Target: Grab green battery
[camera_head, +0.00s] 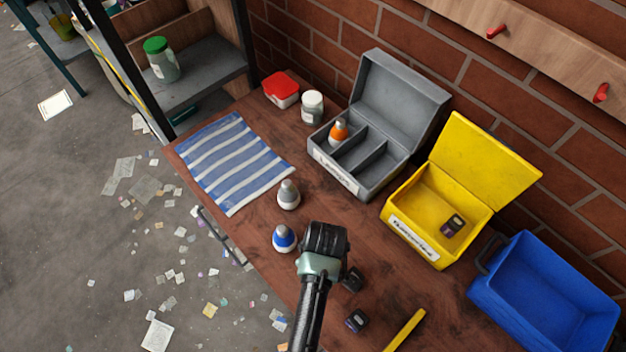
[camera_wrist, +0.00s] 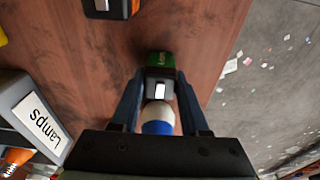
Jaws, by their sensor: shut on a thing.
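The green battery (camera_wrist: 160,62) is a small dark block with a green end and a pale label. In the wrist view it sits between the fingertips of my gripper (camera_wrist: 160,80), which is shut on it. I cannot tell whether it touches the table. In the head view my gripper (camera_head: 325,240) is over the table, just right of a blue-and-white bulb, and hides the battery. That bulb (camera_head: 285,239) also shows in the wrist view (camera_wrist: 157,118), between the fingers nearer the palm.
Dark batteries (camera_head: 352,280) and (camera_head: 356,320) lie right of my arm. A yellow box (camera_head: 415,247) holds another dark battery (camera_head: 453,225). A grey divided box (camera_head: 347,181) holds an orange bulb (camera_head: 338,132). A grey bulb (camera_head: 288,194), striped cloth (camera_head: 230,165) and blue bin (camera_head: 545,295) stand around.

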